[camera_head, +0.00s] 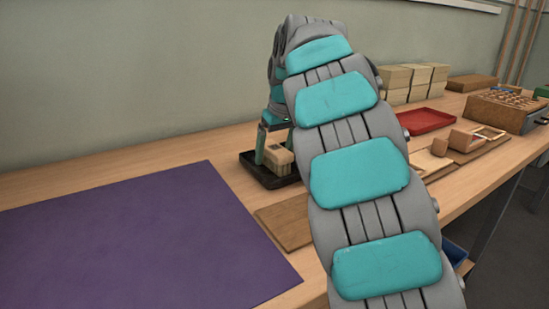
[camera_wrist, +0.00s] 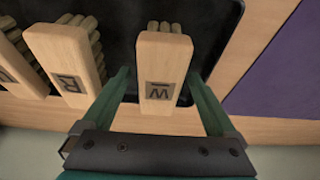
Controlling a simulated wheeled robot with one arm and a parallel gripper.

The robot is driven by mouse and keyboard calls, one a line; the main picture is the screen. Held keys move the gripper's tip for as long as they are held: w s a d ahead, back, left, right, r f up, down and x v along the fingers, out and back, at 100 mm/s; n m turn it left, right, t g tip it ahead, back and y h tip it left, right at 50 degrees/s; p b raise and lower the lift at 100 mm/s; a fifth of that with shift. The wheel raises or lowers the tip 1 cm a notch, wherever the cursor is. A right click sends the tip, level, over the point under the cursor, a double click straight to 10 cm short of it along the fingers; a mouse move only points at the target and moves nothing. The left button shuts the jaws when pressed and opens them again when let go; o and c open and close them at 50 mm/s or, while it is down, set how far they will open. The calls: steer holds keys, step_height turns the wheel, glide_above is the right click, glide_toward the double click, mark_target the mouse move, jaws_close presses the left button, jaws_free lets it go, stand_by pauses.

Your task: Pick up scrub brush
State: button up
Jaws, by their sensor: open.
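A pale wooden brush block (camera_wrist: 165,62) with a dark square label bearing a letter like W stands in the middle of the wrist view. Tan tufts show behind its far end. My gripper (camera_wrist: 158,75) is open, with one green finger on each side of this block; I cannot tell whether either finger touches it. A second similar block (camera_wrist: 68,50) with another lettered label is to the left, and part of a third (camera_wrist: 12,70) shows at the left edge. Which is the scrub brush is not clear. In the head view my gripper (camera_head: 275,150) is down at a pale block (camera_head: 281,160), partly hidden by my arm.
The blocks are at a black tray (camera_head: 262,176) on the wooden bench. A purple mat (camera_head: 130,235) lies left of it. A brown board (camera_head: 285,222) lies in front. A red tray (camera_head: 425,121), stacked pale blocks (camera_head: 415,82) and a slotted wooden box (camera_head: 505,108) are further right.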

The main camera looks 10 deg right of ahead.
steer(key=shift+f, duration=0.1)
stand_by(0.3)
jaws_close()
stand_by(0.6)
